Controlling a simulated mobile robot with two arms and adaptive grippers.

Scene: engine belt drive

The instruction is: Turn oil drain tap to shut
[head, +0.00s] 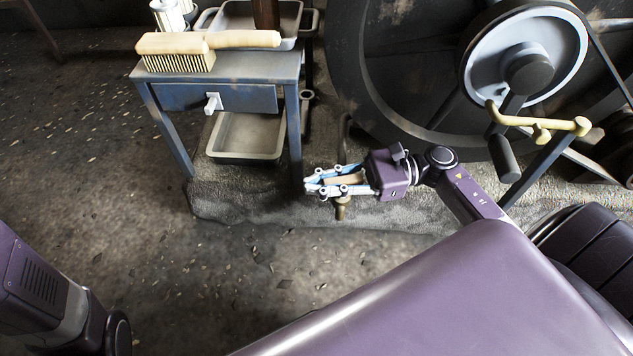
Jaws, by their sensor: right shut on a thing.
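My right gripper (313,186) is low over the floor, between the blue side table and the large dark wheel. It points left and is shut on the oil drain tap. A tan piece of the tap (345,180) shows between its blue fingers, and a brass-coloured part hangs just below them. The fingers hide much of the tap, so I cannot tell the handle's exact angle. Part of my left arm shows at the lower left; its gripper is out of view.
A blue side table (225,98) stands left of the gripper, one leg close to the fingertips. A brush (180,55) and a metal tray lie on it; another tray (247,137) is underneath. A large dark wheel (400,110) stands behind. Floor at left is clear.

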